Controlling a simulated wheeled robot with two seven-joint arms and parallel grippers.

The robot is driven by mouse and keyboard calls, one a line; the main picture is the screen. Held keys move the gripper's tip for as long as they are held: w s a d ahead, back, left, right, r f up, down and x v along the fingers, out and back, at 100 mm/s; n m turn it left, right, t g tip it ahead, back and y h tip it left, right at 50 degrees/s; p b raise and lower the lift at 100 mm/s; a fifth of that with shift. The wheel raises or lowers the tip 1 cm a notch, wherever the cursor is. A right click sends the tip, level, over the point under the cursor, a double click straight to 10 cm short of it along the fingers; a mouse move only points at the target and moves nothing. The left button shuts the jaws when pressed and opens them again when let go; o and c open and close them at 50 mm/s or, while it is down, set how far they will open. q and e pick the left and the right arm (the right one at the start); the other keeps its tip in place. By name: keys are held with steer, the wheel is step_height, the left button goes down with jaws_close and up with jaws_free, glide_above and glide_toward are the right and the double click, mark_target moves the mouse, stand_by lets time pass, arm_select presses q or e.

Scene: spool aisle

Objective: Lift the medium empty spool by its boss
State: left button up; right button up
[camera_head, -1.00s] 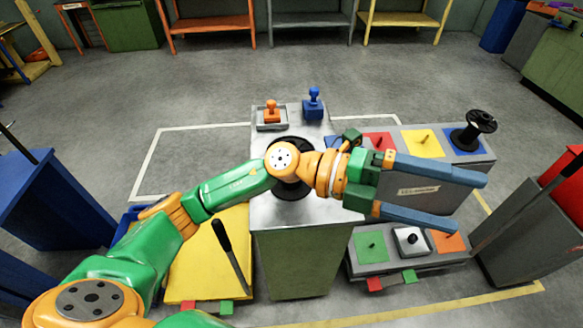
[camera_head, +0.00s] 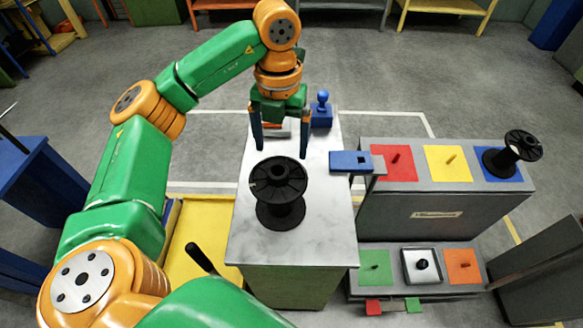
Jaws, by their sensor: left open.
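A black empty spool (camera_head: 279,212) stands upright on the pale marble-topped bench (camera_head: 325,225), its round upper flange facing up with a small hub in the middle. My left gripper (camera_head: 281,151) is open with its fingers pointing down, behind the spool in the head view. Its jaws hold nothing and appear apart from the spool. Another black spool (camera_head: 520,146) stands on the blue square of the grey stand at the right. The frames do not label which spool is medium. My right gripper is not in view.
A blue stamp-like piece (camera_head: 321,112) stands at the bench's far end; an orange one is mostly hidden behind my gripper. A blue bracket (camera_head: 350,161) juts beside the bench. The grey stand (camera_head: 430,218) has coloured squares with pegs. A lower stand holds a white tray (camera_head: 407,278).

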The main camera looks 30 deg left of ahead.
mark_target(277, 167)
arm_select(q)
steer(key=s+f, duration=0.2)
steer(key=s, duration=0.1)
steer(key=shift+d+f+p, duration=0.15)
steer(key=shift+f+p, duration=0.05)
steer(key=shift+p, duration=0.15)
step_height(277, 167, down, 2)
steer(key=shift+w+f, duration=0.1)
steer(key=shift+w, duration=0.05)
steer(key=shift+w+f, duration=0.25)
steer(key=shift+w, duration=0.25)
steer(key=shift+s+r, duration=0.15)
steer(key=shift+s, duration=0.15)
steer(key=c, duration=1.4)
steer(key=shift+w, duration=0.15)
jaws_close()
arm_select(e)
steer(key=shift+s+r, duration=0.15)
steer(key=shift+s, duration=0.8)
